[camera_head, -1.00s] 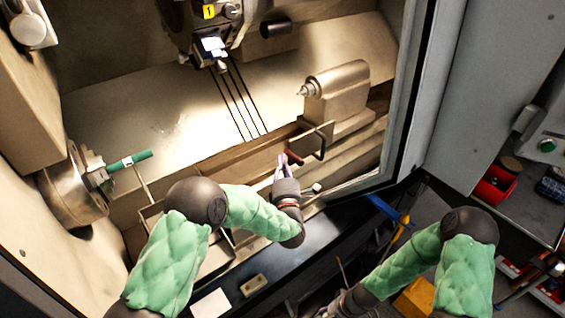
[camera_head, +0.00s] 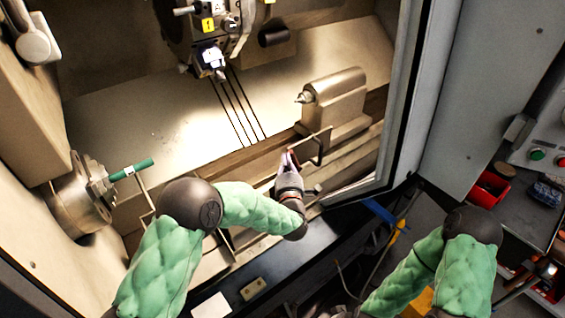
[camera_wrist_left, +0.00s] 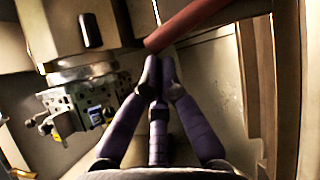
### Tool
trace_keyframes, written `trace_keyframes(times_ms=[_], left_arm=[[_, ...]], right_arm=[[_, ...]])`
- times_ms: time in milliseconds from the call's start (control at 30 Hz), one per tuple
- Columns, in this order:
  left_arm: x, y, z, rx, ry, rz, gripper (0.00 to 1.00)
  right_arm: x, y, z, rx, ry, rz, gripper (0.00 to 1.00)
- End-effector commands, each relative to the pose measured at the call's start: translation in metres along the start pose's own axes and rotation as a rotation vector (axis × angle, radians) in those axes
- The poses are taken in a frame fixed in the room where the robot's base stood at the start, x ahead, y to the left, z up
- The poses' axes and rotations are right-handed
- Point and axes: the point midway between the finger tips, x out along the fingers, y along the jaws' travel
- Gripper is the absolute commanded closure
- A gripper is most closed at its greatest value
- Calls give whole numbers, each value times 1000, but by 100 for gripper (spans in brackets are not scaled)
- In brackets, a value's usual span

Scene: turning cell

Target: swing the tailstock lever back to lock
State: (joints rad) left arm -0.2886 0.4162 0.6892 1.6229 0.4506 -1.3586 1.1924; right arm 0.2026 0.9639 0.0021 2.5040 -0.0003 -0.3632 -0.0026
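The tailstock (camera_head: 337,100) is a beige block with a pointed centre, at the right of the lathe bed. Its lever (camera_head: 322,146) is a bent dark rod with a red grip, in front of the tailstock. My left gripper (camera_head: 289,157) is at the grip end of the lever and partly covers it. In the left wrist view the red grip (camera_wrist_left: 212,20) crosses just beyond the purple fingertips (camera_wrist_left: 159,66). The fingers are drawn together, with nothing seen between them; whether they touch the grip I cannot tell. My right gripper is out of view.
The tool turret (camera_head: 212,50) hangs above the bed. The door frame (camera_head: 408,95) stands close to the right of the tailstock. A red bin (camera_head: 489,188) is on the bench at right.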

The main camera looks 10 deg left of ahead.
Motion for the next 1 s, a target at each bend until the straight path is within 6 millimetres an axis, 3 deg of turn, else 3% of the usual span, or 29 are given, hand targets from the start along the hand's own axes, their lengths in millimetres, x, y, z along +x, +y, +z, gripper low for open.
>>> trace_keyframes(times_ms=[33,300,1000], left_arm=[[3,8,5,28,0,-19,100],[15,13,22,192,0,-128,100],[25,13,37,218,-1,-145,100]], right_arm=[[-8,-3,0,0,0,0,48],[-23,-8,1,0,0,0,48],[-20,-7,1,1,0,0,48]])
